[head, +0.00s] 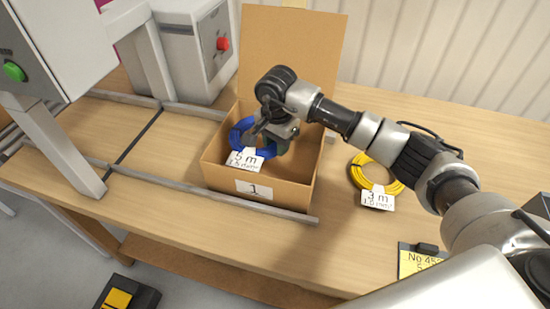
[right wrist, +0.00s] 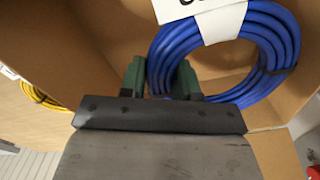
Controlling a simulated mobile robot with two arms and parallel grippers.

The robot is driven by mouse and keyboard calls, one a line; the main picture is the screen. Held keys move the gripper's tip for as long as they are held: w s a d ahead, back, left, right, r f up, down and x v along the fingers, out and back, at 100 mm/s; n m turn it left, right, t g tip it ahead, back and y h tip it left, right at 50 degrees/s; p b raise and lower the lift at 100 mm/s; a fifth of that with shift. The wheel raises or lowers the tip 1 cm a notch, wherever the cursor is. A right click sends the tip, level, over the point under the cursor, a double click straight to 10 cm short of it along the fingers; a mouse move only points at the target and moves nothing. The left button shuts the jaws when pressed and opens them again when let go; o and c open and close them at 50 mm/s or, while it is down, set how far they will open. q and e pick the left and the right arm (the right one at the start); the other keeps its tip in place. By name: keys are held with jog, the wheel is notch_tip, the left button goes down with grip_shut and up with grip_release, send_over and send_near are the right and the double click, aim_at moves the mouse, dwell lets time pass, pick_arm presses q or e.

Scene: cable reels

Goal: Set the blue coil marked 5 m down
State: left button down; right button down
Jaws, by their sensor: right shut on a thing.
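The blue coil (head: 241,133) with a white tag (head: 245,160) reading 5 m is inside the open cardboard box (head: 262,187) marked 1. My right gripper (head: 268,133) reaches down into the box and is shut on the coil. In the right wrist view the coil (right wrist: 262,40) passes between the green fingertips (right wrist: 160,80), with the box walls around it. I cannot tell whether the coil touches the box floor. My left gripper is not in view.
A yellow coil (head: 361,172) tagged 3 m lies on the table (head: 430,130) right of the box. A metal rail (head: 215,196) runs in front of the box. A grey machine with a red button (head: 222,44) stands behind left. A yellow label (head: 416,263) is near the front right.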

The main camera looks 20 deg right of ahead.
aim_at(276, 170)
notch_tip(276, 170, down, 3)
jog(key=shift+a+f, duration=0.1)
notch_tip(276, 170, down, 4)
jog(key=shift+r+p, duration=0.2)
jog(key=shift+p, duration=0.4)
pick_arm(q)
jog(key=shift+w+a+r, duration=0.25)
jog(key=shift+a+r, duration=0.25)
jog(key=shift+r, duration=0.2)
pick_arm(e)
jog(key=shift+f, duration=0.2)
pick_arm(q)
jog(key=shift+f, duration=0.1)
pick_arm(e)
jog(key=shift+f, duration=0.1)
jog(key=c, duration=0.8)
grip_release()
